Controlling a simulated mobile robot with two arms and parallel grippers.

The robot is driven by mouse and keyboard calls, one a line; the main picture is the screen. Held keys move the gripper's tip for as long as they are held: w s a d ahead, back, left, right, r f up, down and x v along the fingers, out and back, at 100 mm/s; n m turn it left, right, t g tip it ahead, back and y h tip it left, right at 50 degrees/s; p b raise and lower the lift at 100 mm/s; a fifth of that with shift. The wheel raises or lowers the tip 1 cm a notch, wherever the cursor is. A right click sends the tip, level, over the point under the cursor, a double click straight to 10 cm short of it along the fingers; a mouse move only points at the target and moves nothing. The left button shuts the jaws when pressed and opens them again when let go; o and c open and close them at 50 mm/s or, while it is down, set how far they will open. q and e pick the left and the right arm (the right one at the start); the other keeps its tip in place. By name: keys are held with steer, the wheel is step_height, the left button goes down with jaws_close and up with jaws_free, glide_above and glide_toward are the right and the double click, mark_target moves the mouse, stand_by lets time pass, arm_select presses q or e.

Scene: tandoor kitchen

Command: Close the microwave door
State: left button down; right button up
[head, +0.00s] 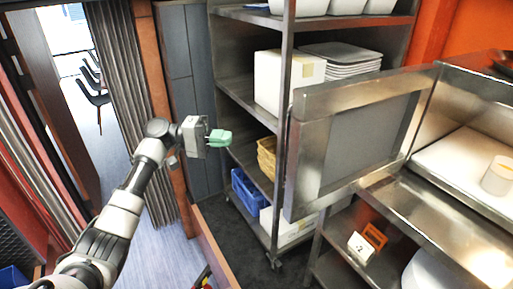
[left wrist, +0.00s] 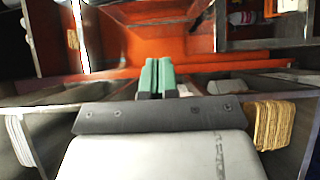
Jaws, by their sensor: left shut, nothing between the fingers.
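The microwave door (head: 352,141) is a steel-framed panel with a grey window, in the middle right of the head view. It stands wide open, swung out to the left from the microwave (head: 470,108), whose lit inside shows a white base. My left gripper (head: 222,137), with green fingertips, is to the left of the door and apart from it. It is shut and empty; its fingers are pressed together in the left wrist view (left wrist: 157,77). My right gripper is not in view.
A steel shelf rack (head: 289,60) stands behind the door, with a white box (head: 284,82), stacked trays (head: 342,58), a blue crate (head: 250,193) and a basket (head: 266,157). A white cup (head: 497,176) is inside the microwave. A wooden rail (head: 214,249) runs below my arm.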

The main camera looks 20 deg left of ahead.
arm_select(q)
steer(key=d+p, duration=0.4)
steer(key=d, duration=0.9)
steer(key=shift+w+f, duration=0.15)
steer(key=shift+w, duration=0.3)
